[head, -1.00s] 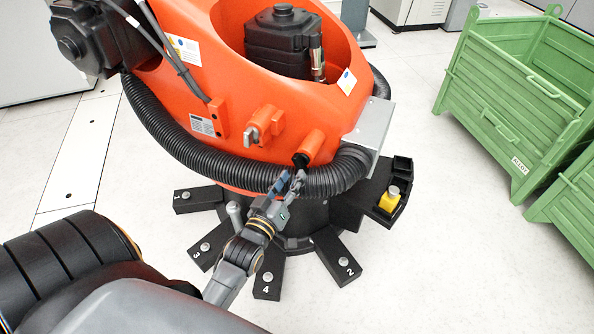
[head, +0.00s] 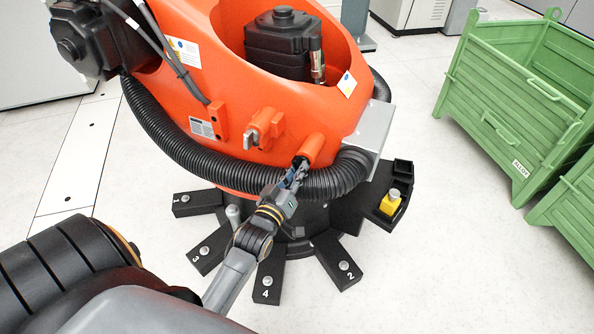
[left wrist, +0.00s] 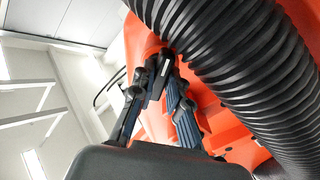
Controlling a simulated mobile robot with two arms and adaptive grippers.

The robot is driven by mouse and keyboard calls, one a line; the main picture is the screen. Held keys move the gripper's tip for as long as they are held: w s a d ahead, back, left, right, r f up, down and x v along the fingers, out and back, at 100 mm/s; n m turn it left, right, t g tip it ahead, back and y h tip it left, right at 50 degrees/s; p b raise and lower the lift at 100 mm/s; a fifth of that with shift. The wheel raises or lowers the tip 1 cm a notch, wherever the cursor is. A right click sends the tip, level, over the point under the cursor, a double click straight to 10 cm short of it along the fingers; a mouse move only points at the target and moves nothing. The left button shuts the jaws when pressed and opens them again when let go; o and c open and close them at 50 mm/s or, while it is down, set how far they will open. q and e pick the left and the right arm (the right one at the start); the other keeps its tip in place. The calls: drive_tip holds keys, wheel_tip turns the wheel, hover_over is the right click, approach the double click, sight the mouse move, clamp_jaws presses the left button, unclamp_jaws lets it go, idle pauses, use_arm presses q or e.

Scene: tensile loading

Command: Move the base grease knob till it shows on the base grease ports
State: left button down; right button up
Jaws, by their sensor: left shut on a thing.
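In the head view, an orange stub (head: 313,144) with a dark end stands out from the orange robot base, above the black ribbed hose; it appears to be the base grease knob. My left gripper (head: 299,169) reaches up from below, in front of the hose, shut with its tips at the dark end. My right gripper is out of view.
The black ribbed hose (head: 180,138) curves around the base, close to my left gripper; it also fills the upper right of the left wrist view (left wrist: 245,70). Numbered black feet (head: 340,262) spread below. Green crates (head: 510,110) stand at right, with clear floor between.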

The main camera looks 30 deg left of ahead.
use_arm(q)
drive_tip(key=shift+r+m+p, duration=0.15)
drive_tip(key=shift+m+p, duration=0.95)
drive_tip(key=shift+p, duration=0.1)
drive_tip(key=shift+m+p, duration=0.3)
drive_tip(key=m+p, duration=0.2)
drive_tip(key=m, duration=0.1)
drive_tip(key=m+p, duration=0.2)
drive_tip(key=m, duration=0.3)
drive_tip(key=shift+m, duration=0.3)
drive_tip(key=shift+m+p, duration=0.5)
drive_tip(key=shift+m, duration=1.1)
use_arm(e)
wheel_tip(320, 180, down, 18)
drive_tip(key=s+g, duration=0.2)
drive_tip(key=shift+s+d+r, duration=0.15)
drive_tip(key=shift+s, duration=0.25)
use_arm(q)
drive_tip(key=c, duration=1.3)
unclamp_jaws()
